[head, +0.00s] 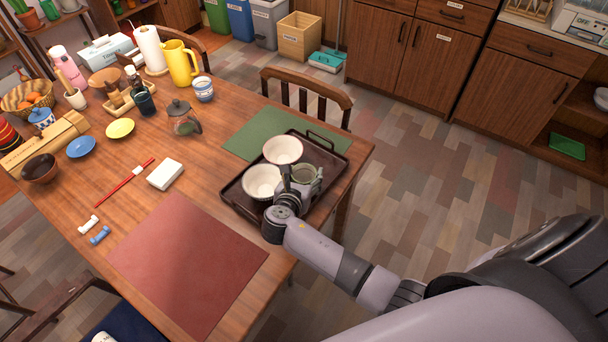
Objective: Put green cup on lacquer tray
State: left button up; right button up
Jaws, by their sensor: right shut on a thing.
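The dark lacquer tray (316,154) lies near the right edge of the wooden table, partly over a green placemat. The green cup (305,171) shows at the tray's right part, partly hidden by my right gripper (298,182). My right gripper is shut on the green cup. The cup looks upright; I cannot tell whether its base touches the tray. My left gripper is out of view.
A green placemat (247,139) lies behind the tray and a red placemat (187,262) in front left. A chair back (310,92) rises behind the table edge.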

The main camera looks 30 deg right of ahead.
jog(key=o, duration=1)
jog(key=shift+f, duration=0.1)
jog(key=v, duration=1.2)
